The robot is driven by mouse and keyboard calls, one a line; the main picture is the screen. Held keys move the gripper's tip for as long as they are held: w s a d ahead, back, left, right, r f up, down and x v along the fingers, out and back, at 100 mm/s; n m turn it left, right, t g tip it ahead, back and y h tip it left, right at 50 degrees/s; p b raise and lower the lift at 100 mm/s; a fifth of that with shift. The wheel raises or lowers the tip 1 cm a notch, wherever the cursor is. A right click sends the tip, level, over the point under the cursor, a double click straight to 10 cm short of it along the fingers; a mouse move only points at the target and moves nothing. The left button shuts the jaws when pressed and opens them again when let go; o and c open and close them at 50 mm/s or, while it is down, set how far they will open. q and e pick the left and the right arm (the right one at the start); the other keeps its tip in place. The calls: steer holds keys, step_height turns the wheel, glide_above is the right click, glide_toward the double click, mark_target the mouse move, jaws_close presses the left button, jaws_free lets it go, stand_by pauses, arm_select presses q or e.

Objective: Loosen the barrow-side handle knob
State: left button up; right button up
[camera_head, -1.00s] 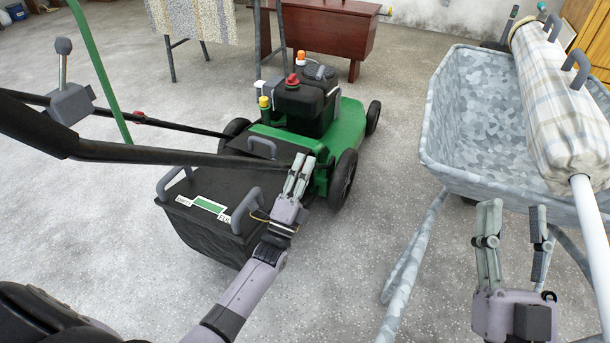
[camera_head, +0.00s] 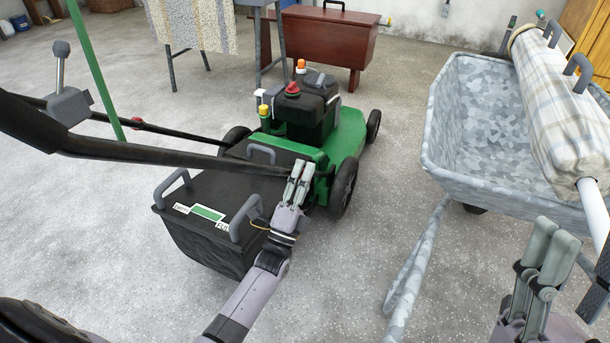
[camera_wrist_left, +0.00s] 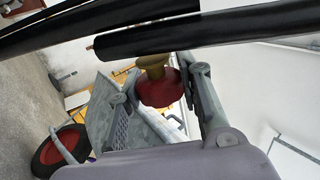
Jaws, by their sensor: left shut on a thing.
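The barrow-side handle knob (camera_wrist_left: 160,90) is red with a brassy collar and sits under a black handle tube (camera_wrist_left: 180,38) in the left wrist view. My left gripper (camera_head: 299,170) is at the lower end of the mower's near handle bar (camera_head: 170,156) in the head view. In the left wrist view its two fingers (camera_wrist_left: 158,82) are on either side of the red knob, shut on it. In the head view the fingers hide this knob. My right gripper (camera_head: 572,262) is at the lower right, open and empty, its lower part cut off.
The green mower (camera_head: 344,136) has a black grass bag (camera_head: 190,235) beside my left arm. Another red knob (camera_head: 137,123) is on the far handle bar. A grey wheelbarrow (camera_head: 455,165) carries a plaid roll (camera_head: 562,110).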

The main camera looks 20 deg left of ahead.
arm_select(q)
steer(key=o, duration=1.2)
steer(key=v, duration=1.2)
steer(key=shift+f, duration=0.1)
